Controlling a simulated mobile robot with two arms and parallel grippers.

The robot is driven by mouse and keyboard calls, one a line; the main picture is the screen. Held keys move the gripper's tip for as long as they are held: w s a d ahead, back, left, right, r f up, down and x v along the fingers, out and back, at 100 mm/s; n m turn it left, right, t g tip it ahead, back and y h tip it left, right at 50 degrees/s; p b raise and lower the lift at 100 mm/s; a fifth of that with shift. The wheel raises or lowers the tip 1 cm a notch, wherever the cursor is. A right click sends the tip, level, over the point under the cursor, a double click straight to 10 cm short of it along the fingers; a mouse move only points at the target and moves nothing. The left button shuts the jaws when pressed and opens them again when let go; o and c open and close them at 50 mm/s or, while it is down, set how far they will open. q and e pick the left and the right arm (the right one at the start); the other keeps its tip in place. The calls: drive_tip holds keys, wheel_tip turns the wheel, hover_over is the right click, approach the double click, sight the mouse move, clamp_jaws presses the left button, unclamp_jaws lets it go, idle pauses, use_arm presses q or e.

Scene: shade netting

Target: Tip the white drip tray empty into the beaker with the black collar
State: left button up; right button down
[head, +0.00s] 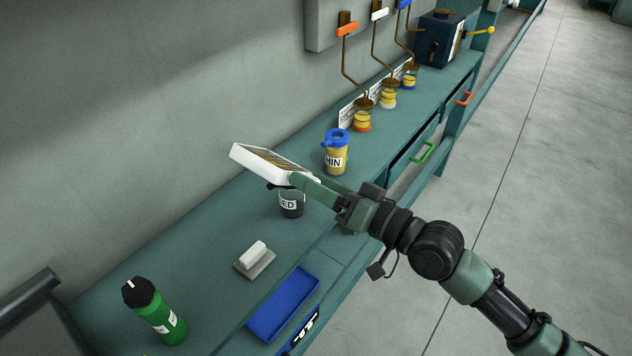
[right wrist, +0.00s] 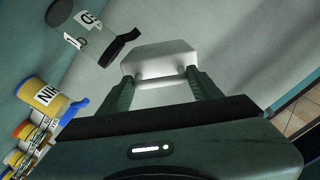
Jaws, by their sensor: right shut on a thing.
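The white drip tray (head: 262,167) is held above the bench in the head view, with brownish-yellow stuff or a grid showing in its top. It looks tilted. My right gripper (head: 306,183) is shut on its right end; in the right wrist view the fingers (right wrist: 161,88) grip the white tray (right wrist: 160,60). The beaker with the black collar (head: 291,204) stands on the bench just below the tray, its label ending in "ED". The tray hides part of its top. A clear beaker with a black spout (right wrist: 88,38) shows in the right wrist view. My left gripper is not in view.
A yellow beaker with a blue collar (head: 335,158) stands close behind right. Several taps with small cups (head: 388,97) line the wall. The bench between is clear.

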drive_tip(key=shift+w+d+r+m+p, duration=0.15)
drive_tip(key=shift+w+r+m+p, duration=0.25)
drive_tip(key=shift+m, duration=0.5)
drive_tip(key=shift+w+d+r+m+p, duration=0.1)
drive_tip(key=shift+d+r+m+p, duration=0.1)
drive_tip(key=shift+m+p, duration=0.6)
drive_tip(key=shift+w+d+r+m+p, duration=0.2)
drive_tip(key=shift+r+m+p, duration=0.15)
drive_tip(key=shift+m, duration=0.65)
idle(1.6)
drive_tip(key=shift+w+d+r+m+p, duration=0.15)
drive_tip(key=shift+w+m+p, duration=0.1)
drive_tip(key=shift+m, duration=0.35)
drive_tip(key=shift+w+d+m+p, duration=0.1)
drive_tip(key=shift+m+p, duration=0.1)
drive_tip(key=shift+m, duration=0.4)
idle(0.3)
drive_tip(key=shift+w+d+r+m+p, duration=0.1)
drive_tip(key=shift+w+d+m+p, duration=0.2)
drive_tip(key=shift+m, duration=0.55)
drive_tip(key=shift+w+d+r+m+p, duration=0.1)
drive_tip(key=shift+w+m+p, duration=0.25)
drive_tip(key=shift+m, duration=0.5)
idle(0.5)
